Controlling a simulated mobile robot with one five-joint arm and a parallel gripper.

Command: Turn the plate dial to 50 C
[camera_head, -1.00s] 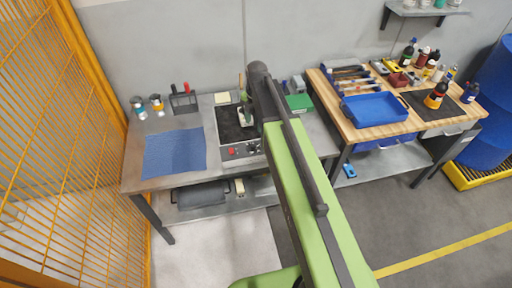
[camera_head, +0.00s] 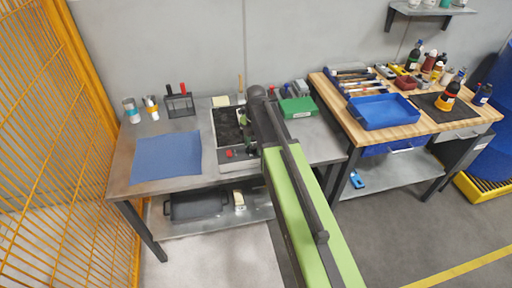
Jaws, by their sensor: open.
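The hot plate (camera_head: 227,128) stands on the grey metal bench, a dark-topped box with a light control front. A red knob or button (camera_head: 229,154) shows at the left of its front. The right part of the front is hidden behind my arm, so I cannot make out the dial or its setting. My gripper (camera_head: 244,122) is at the far end of my green arm, above the right side of the plate. It looks small and dark green, partly hidden by the arm, and appears empty. I cannot tell whether it touches anything.
A blue mat (camera_head: 166,157) lies left of the plate. Bottles (camera_head: 132,110), a black holder (camera_head: 180,104) and a green box (camera_head: 298,106) stand on the bench. A wooden bench with a blue tray (camera_head: 382,111) is at right. Yellow mesh fencing (camera_head: 70,150) borders the left.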

